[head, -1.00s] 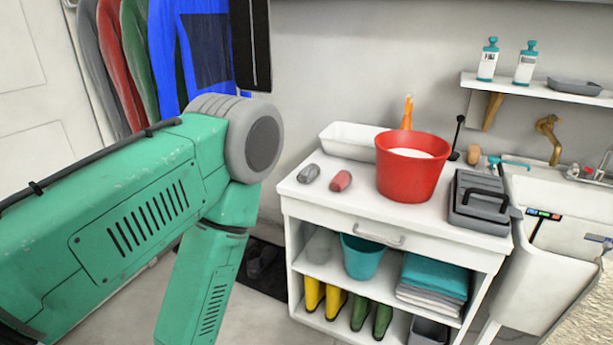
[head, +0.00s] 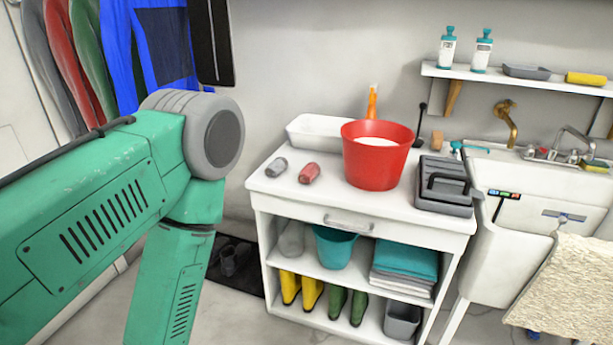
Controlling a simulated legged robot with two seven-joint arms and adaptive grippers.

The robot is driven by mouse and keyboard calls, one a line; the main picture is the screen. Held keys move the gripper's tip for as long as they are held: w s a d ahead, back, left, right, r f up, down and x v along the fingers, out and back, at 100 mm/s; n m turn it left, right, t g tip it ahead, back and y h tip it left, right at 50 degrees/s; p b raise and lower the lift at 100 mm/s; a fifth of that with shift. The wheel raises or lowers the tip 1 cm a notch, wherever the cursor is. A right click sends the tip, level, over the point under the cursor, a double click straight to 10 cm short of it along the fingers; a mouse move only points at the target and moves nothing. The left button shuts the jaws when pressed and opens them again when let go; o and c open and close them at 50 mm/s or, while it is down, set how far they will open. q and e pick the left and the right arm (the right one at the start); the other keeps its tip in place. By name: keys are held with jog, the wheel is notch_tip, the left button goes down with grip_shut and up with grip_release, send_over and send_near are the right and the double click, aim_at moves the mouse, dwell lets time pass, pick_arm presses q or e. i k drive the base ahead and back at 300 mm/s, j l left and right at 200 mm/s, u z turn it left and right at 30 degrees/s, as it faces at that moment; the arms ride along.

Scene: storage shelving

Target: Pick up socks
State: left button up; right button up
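Two rolled bundles that look like socks lie on the left part of the white cabinet top (head: 322,192). One is a grey sock bundle (head: 277,167) and the other is a red sock bundle (head: 309,173), lying beside it and apart from it. My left arm comes in from the left, bends at a grey joint and runs down out of the bottom edge. Its gripper is out of the picture. My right gripper is not in view either.
A red bucket (head: 375,162) stands right of the bundles, with a white tray (head: 312,131) behind and a grey toolbox (head: 443,187) further right. A sink (head: 550,185) adjoins the right side. Boots, a teal bucket (head: 333,246) and folded towels (head: 404,262) fill the lower shelves.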

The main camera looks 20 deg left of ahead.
aim_at(312, 170)
jog(key=i+j+z, duration=0.1)
jog(key=j+z, duration=0.2)
jog(key=z, duration=0.15)
jog(key=j+z, duration=0.3)
jog(key=z, duration=0.2)
jog(key=j+z, duration=0.45)
jog(key=i+l, duration=0.05)
jog(key=l, duration=0.05)
